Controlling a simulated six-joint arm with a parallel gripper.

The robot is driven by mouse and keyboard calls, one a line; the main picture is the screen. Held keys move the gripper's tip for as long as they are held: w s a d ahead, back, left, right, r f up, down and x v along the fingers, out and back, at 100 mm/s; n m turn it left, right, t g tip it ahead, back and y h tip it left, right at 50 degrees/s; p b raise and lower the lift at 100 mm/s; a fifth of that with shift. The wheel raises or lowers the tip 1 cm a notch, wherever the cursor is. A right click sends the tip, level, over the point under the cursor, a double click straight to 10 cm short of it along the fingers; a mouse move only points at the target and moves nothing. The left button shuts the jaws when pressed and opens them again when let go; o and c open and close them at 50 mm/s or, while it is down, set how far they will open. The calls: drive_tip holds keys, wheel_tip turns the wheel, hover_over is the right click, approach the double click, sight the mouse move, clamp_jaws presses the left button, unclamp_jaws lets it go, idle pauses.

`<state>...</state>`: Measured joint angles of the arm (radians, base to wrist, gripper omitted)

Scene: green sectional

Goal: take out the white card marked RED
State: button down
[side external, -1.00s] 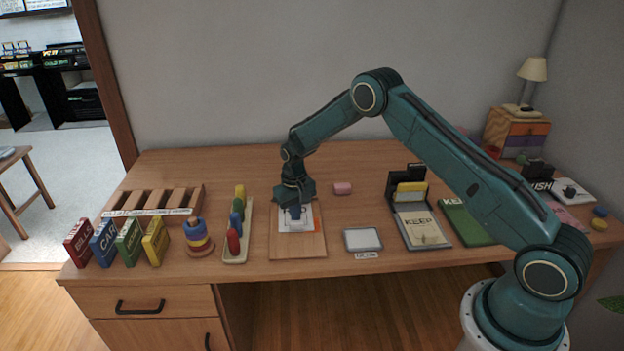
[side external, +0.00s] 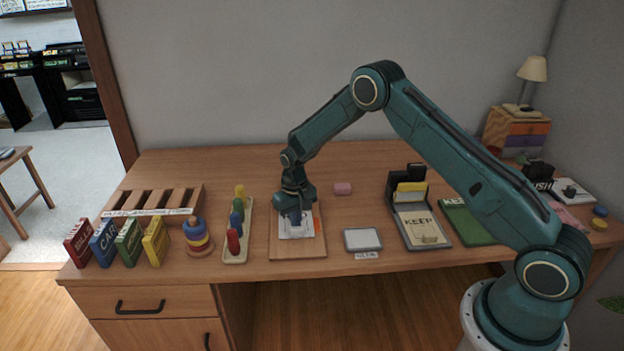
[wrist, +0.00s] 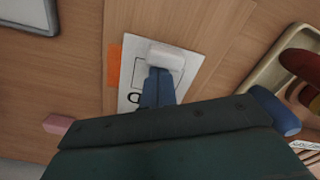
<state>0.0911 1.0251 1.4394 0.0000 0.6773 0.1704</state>
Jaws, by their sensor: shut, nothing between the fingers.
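A white sheet (wrist: 130,75) with a black outline, an orange strip and partly hidden black lettering lies on a wooden board. I cannot read RED on it; it also shows in the side external view (side external: 312,236). A white block (wrist: 165,57) sits on the sheet. My gripper (wrist: 157,88) is shut with nothing between the fingers, close over the sheet and beside the white block. In the side external view my gripper (side external: 295,217) points down at the board. Whether it touches the block or sheet I cannot tell. No card legibly marked RED shows.
The wooden board (side external: 310,252) lies left of a grey-rimmed pad (side external: 362,240). A peg rack (side external: 236,256) stands close on the left. A pink block (side external: 343,189) lies behind, right. A grey tray (side external: 440,243) holds a KEEP card (side external: 423,230). Open desk lies behind the board.

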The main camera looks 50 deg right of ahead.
drive_tip(key=shift+s+a, duration=0.65)
drive_tip(key=shift+a, duration=0.05)
drive_tip(key=shift+r, duration=0.15)
drive_tip(key=shift+w+d+r, duration=0.1)
drive_tip(key=shift+r, duration=1.45)
drive_tip(key=shift+w+d+r, duration=0.1)
drive_tip(key=shift+r, duration=1.75)
